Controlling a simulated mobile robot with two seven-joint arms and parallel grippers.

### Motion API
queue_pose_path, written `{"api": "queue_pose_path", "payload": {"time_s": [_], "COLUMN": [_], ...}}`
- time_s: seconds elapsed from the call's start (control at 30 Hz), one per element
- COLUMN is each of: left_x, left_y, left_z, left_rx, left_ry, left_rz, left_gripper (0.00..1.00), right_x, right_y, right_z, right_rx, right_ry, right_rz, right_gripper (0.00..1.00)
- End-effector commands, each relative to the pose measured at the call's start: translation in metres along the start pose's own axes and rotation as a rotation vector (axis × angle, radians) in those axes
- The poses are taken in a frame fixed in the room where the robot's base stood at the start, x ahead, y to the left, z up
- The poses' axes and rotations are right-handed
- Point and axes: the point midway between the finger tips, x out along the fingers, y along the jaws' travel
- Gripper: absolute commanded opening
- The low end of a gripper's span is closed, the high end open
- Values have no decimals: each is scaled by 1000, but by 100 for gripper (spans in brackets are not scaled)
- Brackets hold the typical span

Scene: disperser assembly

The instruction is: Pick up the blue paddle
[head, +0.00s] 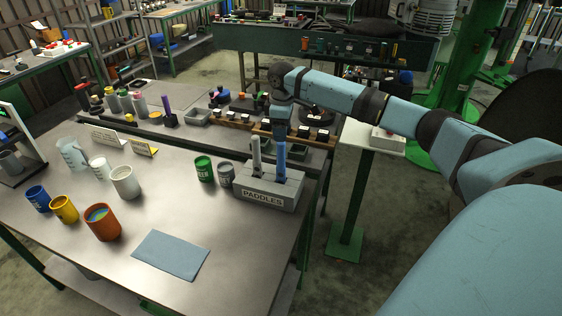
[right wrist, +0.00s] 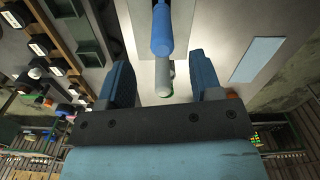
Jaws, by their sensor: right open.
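The blue paddle (head: 281,163) stands upright in the right slot of the grey block marked PADDLES (head: 263,197). A grey paddle (head: 256,155) stands in the slot to its left. My right gripper (head: 280,132) is directly above the blue paddle and points down. In the right wrist view its two fingers (right wrist: 163,82) are spread apart. The blue paddle (right wrist: 162,32) shows just beyond the gap between them, with the pale grey paddle (right wrist: 164,78) partly in the gap. Contact with either paddle cannot be made out. My left gripper is not in view.
A green can (head: 204,169) and a grey can (head: 225,174) stand close left of the block. An orange cup (head: 102,222) and other cups stand further left. A blue-grey mat (head: 170,255) lies in front. A bench with racks (head: 238,120) stands behind.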

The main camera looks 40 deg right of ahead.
Motion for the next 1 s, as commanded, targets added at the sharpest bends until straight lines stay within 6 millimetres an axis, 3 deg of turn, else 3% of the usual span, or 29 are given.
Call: {"api": "queue_pose_path", "payload": {"time_s": [0.1, 0.37, 0.6, 0.9, 0.93, 1.0], "left_x": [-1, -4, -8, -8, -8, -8], "left_y": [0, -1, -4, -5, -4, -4], "left_z": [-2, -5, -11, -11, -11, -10], "left_rx": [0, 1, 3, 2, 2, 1], "left_ry": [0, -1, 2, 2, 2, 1], "left_rz": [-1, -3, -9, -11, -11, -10], "left_gripper": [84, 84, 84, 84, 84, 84], "right_x": [18, 38, 73, 81, 81, 81], "right_y": [0, -1, -3, -2, -2, -2], "right_z": [0, 0, -2, -1, -1, -1], "right_rx": [0, 0, -1, -1, -1, -1], "right_ry": [-1, -1, 0, 1, 1, 1], "right_rz": [-1, 0, 1, 2, 2, 2], "right_gripper": [59, 59, 59, 59, 57, 41]}}
